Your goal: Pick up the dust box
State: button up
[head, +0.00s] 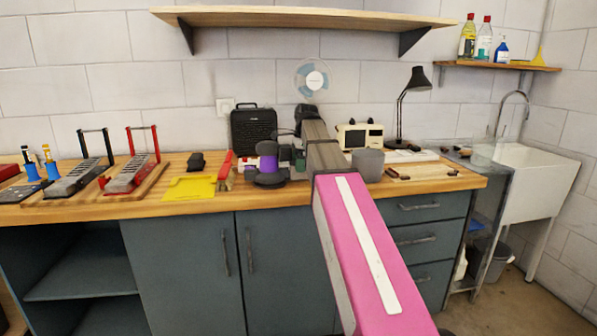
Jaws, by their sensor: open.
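My arm reaches forward over the bench, and my gripper (293,134) is the dark end near the wall, mostly hidden behind my own arm. It is open, and nothing shows held in it. No item can be told for certain as the dust box. Small dark and greenish boxes (285,153) sit on the bench just left of my arm, below the gripper and partly covered. A small black block (196,161) lies farther left, behind a yellow sheet.
A purple spool on a dark base (268,163) stands close left of my arm; a grey cup (368,165) stands close right. A black case (254,130), a cream device (359,136) and a black lamp (402,105) stand behind. A wooden shelf (300,17) hangs above.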

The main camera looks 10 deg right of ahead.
jog(key=c, duration=0.9)
jog(key=shift+r, duration=0.15)
jog(key=shift+r, duration=0.2)
jog(key=s, duration=1.8)
